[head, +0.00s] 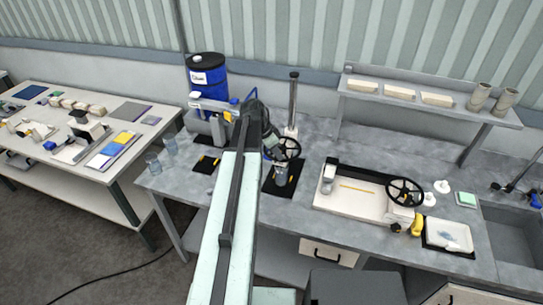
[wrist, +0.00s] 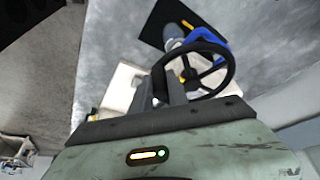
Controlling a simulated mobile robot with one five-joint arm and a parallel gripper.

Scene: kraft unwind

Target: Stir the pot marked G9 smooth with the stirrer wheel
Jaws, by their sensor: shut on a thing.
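No G9 mark can be read. The exact contact is hard to see. A blue part (wrist: 212,42) and a black mat (wrist: 158,22) show behind the wheel.
A tray-like machine (head: 345,204) with a second black wheel (head: 404,192) stands to the right. A shelf (head: 430,106) overhangs the back right. A sink (head: 515,235) is far right.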

